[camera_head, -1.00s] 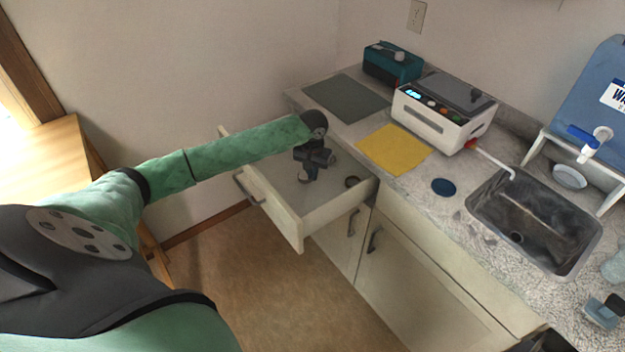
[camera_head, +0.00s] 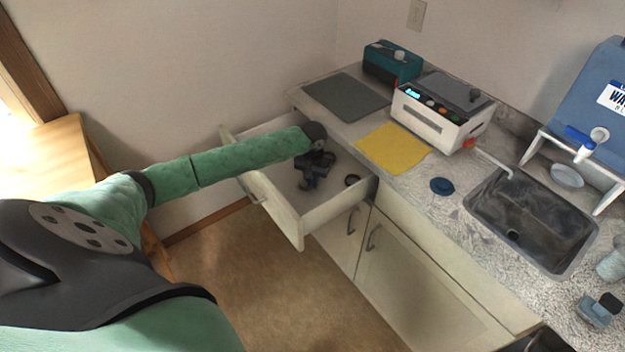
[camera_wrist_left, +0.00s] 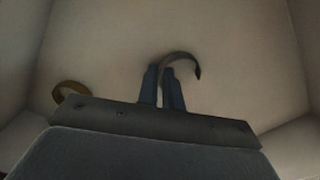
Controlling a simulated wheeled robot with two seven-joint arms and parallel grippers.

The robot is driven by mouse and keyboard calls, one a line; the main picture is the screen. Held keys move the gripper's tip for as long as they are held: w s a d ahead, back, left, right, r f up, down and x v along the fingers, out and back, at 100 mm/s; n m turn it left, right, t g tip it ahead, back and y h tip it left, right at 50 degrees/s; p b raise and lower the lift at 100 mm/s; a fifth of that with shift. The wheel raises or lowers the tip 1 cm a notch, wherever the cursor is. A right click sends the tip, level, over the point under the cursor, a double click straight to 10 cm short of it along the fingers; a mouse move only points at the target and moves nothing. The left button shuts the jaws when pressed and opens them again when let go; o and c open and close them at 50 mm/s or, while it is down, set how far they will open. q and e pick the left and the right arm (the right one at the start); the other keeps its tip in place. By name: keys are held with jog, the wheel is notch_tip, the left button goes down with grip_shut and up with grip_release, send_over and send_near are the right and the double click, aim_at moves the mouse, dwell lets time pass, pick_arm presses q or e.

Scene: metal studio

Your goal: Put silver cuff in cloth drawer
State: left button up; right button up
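The cloth drawer (camera_head: 290,222) is pulled open under the left end of the counter. My left gripper (camera_head: 308,182) is inside it, pointing down, low over the drawer floor. In the left wrist view its two fingers (camera_wrist_left: 162,88) are close together. The silver cuff (camera_wrist_left: 182,56), a dark open arc in this light, has one end between them, and its curve stands out past the right finger. I cannot tell whether the cuff touches the floor. My right gripper is not in view.
A brownish ring (camera_wrist_left: 72,92) lies on the drawer floor; it shows as a small dark ring (camera_head: 352,180) in the head view. The counter above holds a grey mat (camera_head: 345,97), a yellow cloth (camera_head: 393,148), a white device (camera_head: 440,115) and a sink (camera_head: 530,222).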

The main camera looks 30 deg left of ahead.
pick_arm(q)
jog(key=o, duration=0.3)
